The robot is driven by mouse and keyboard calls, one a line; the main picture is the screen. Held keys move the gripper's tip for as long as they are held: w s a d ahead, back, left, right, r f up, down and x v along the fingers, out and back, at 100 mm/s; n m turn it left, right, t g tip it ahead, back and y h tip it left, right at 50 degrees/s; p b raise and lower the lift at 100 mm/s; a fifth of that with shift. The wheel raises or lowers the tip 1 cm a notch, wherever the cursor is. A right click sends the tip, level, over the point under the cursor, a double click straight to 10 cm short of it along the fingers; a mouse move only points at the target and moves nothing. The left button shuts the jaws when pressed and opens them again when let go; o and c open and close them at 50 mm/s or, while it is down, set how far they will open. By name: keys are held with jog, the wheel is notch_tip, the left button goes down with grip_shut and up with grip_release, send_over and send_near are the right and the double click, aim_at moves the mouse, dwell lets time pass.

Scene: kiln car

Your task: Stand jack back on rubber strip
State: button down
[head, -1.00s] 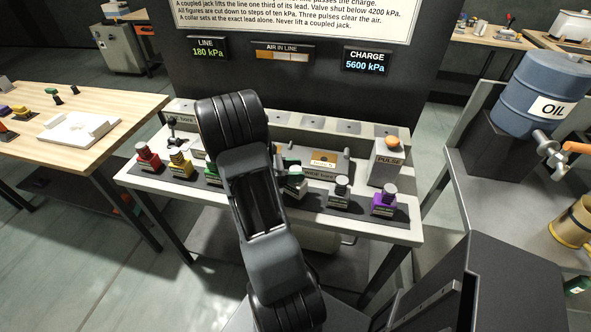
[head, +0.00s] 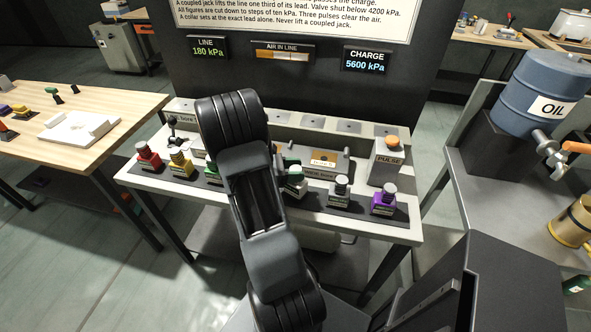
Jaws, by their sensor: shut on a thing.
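Several jacks stand in a row on the dark rubber strip (head: 322,202) along the front of the bench. From left they include red (head: 148,156), yellow (head: 180,165), green (head: 212,173), pale grey (head: 340,192) and purple (head: 384,200). My gripper (head: 277,158) is mostly hidden behind my black arm. Only a small grey part shows beside the green-and-white jack; the jaws are shut on that jack. The strip behind my arm is hidden.
Behind the strip are a dock plate (head: 323,159), a small lever (head: 173,131) at left and an orange PULSE button (head: 393,142) on a box. The LINE display (head: 208,48) reads 180 kPa, CHARGE (head: 366,61) 5600 kPa. A blue oil drum (head: 540,95) stands right.

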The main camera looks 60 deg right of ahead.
jog(key=shift+f+b, duration=0.35)
jog(key=shift+f, duration=0.2)
dwell(0.8)
jog(key=shift+c, duration=2.2)
grip_release()
jog(key=shift+f, duration=0.1)
jog(key=shift+w+a, duration=0.1)
jog(key=shift+w, duration=0.05)
jog(key=p+v, duration=0.1)
jog(key=v, duration=0.6)
jog(key=shift+w+a+p, duration=0.25)
jog(key=shift+p, duration=0.05)
jog(key=s+a+r, duration=0.9)
jog(key=s+r, duration=0.1)
jog(key=r, duration=0.3)
jog(key=shift+a, duration=0.3)
